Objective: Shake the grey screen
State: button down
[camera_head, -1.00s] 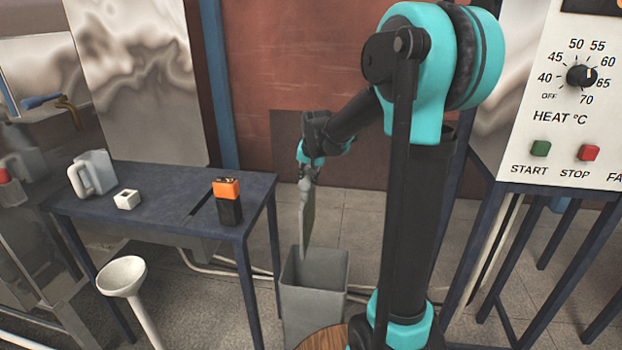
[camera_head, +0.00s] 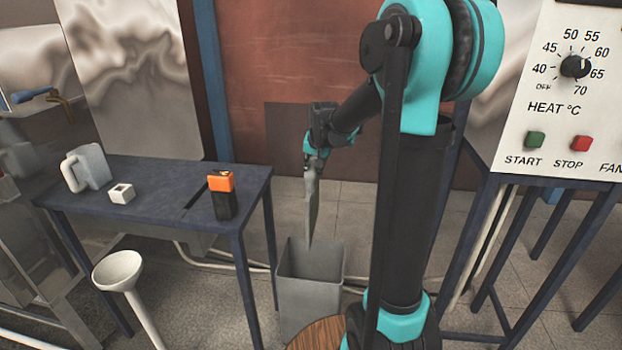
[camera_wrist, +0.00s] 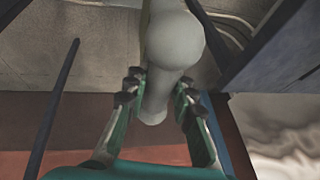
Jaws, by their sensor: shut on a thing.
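The grey screen (camera_head: 311,205) hangs down edge-on from my gripper (camera_head: 314,166) in the head view, its lower end at the rim of an open grey bin (camera_head: 313,302). I cannot tell if the tip is inside the bin's mouth or just behind it. In the wrist view my gripper (camera_wrist: 158,100) has its two fingers on either side of a pale grey rounded handle (camera_wrist: 172,45), which appears to be the screen's grip. The screen's flat face is mostly out of sight there.
A dark blue table (camera_head: 160,192) on the left holds a grey jug (camera_head: 90,167), a small white block (camera_head: 121,193) and an orange-black device (camera_head: 222,195). A white funnel (camera_head: 118,270) stands before it. A control panel (camera_head: 562,95) is at right.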

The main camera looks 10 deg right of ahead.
jog(key=shift+a, duration=0.1)
jog(key=a, duration=0.5)
jog(key=shift+d, duration=2.8)
jog(key=shift+a, duration=0.25)
jog(key=shift+d, duration=0.1)
